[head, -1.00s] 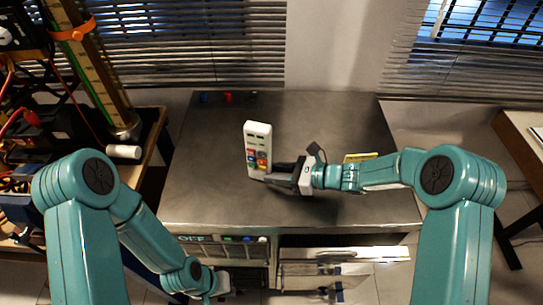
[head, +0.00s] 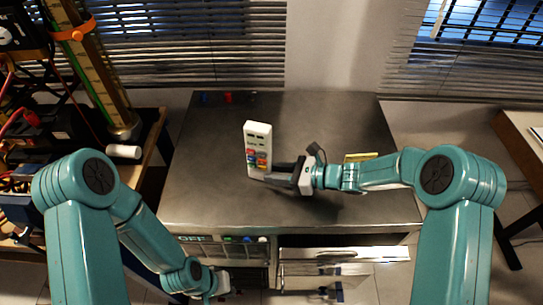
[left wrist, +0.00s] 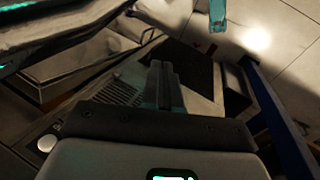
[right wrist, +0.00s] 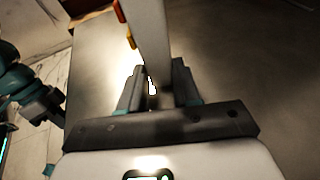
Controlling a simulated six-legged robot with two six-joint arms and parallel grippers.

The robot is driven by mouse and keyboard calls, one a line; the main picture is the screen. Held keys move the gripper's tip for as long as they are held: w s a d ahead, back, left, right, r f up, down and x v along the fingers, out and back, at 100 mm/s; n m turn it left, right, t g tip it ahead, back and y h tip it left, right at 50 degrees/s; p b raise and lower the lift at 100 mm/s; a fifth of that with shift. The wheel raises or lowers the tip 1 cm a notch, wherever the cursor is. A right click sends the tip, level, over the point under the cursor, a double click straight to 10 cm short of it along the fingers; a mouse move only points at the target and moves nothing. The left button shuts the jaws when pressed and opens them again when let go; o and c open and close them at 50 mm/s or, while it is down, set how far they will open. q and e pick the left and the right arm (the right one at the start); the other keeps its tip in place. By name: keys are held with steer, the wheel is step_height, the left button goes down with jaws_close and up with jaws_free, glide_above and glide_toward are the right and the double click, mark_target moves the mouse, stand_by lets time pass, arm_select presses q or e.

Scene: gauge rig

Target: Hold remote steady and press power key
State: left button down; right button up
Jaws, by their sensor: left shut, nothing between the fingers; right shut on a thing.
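The remote (head: 258,138) is white with several coloured keys on its face. It stands upright above the grey tabletop; whether its lower end touches the top I cannot tell. My right gripper (head: 272,176) is shut on its lower part from the right. In the right wrist view the remote (right wrist: 150,35) rises between the fingers (right wrist: 155,88), its coloured keys seen edge-on at the left. My left gripper (left wrist: 165,85) is shut and empty, low in front of the table. In the head view it is near the bottom edge, its fingers hard to make out. I cannot tell which key is power.
The metal table (head: 330,120) is mostly clear around the remote. A yellow item (head: 360,157) lies behind my right forearm. Small blue and red pieces (head: 228,97) sit at the back edge. A cluttered bench with a white cylinder (head: 123,152) stands at left. Drawers (head: 340,254) face the front.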

stand_by(0.3)
arm_select(q)
steer(key=s+d+r+m+g+y, duration=0.15)
steer(key=r+m, duration=0.25)
steer(key=m, duration=0.6)
steer(key=s+r+m+g+y, duration=0.2)
steer(key=r+m+y, duration=0.15)
steer(key=m, duration=0.65)
steer(key=w+a+r+m+t+y, duration=0.35)
steer(key=w+r+m+t, duration=0.3)
steer(key=w+m, duration=0.3)
steer(key=w+d+r+m+t, duration=0.2)
steer(key=w+r+m+t, duration=0.1)
steer(key=r, duration=0.3)
steer(key=w+d+r+m+t, duration=0.3)
steer(key=w+r+m+t, duration=0.1)
steer(key=r, duration=0.3)
steer(key=shift+w+d+r+t, duration=0.15)
steer(key=shift+d+r+t, duration=0.1)
steer(key=shift+t, duration=0.25)
